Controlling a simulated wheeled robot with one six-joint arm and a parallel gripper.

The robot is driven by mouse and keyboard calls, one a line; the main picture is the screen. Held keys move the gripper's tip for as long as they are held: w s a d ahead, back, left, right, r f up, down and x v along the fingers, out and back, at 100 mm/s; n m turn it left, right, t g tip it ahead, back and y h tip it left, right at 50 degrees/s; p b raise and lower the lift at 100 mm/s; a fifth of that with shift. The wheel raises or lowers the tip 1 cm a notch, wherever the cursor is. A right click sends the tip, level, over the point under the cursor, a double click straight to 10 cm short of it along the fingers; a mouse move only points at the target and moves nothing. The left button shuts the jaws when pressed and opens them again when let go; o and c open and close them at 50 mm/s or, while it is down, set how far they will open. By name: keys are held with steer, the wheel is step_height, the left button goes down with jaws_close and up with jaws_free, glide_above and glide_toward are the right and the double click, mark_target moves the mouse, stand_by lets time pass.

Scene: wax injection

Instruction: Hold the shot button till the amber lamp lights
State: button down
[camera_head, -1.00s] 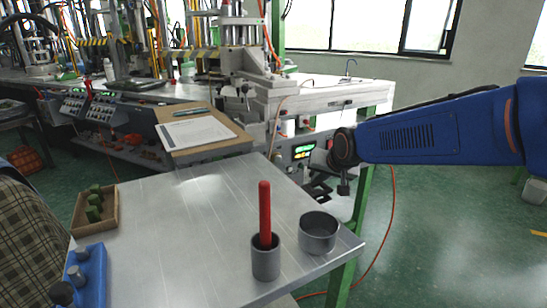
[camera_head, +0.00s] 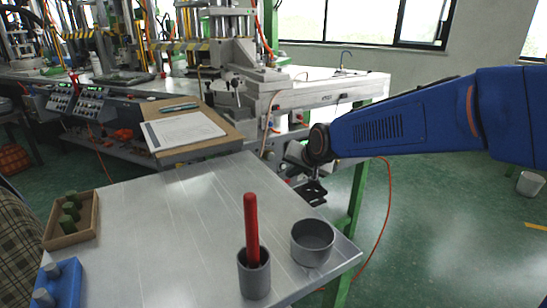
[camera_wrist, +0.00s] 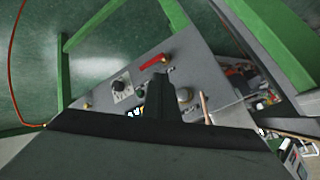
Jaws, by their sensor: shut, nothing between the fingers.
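A grey control panel (camera_wrist: 205,70) fills the middle of the wrist view, with a red handle (camera_wrist: 153,62), a black knob (camera_wrist: 121,86), a small dark green button (camera_wrist: 141,93) and a round pale button (camera_wrist: 184,95). I cannot tell which is the shot button. Small yellowish spots sit on the panel; I cannot tell whether one is the amber lamp or is lit. My gripper (camera_wrist: 160,80) is shut and empty, its dark fingers in front of the panel between the buttons. Contact cannot be told. In the head view my gripper (camera_head: 312,190) hangs beside the machine; my wrist hides its panel.
A metal table (camera_head: 180,215) in front holds a grey cup (camera_head: 254,278) with a red rod (camera_head: 251,225), a grey bowl (camera_head: 313,240) and a wooden box (camera_head: 80,228). A clipboard (camera_head: 184,131) lies behind. A green frame leg (camera_head: 356,205) and a red hose (camera_head: 388,215) are near the gripper.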

mark_target(270, 156)
stand_by(0.3)
steer(key=w+a, duration=0.5)
steer(key=w, duration=0.2)
stand_by(0.4)
steer(key=shift+w+a, duration=0.1)
steer(key=shift+w, duration=0.1)
stand_by(1.9)
steer(key=shift+w+a, duration=0.15)
steer(key=shift+w, duration=0.1)
steer(key=shift+w+a, duration=0.3)
steer(key=shift+w, duration=0.1)
stand_by(0.9)
steer(key=shift+s+d, duration=0.1)
steer(key=shift+s, duration=0.05)
stand_by(2.4)
steer(key=shift+s+d, duration=0.45)
steer(key=shift+s, duration=0.15)
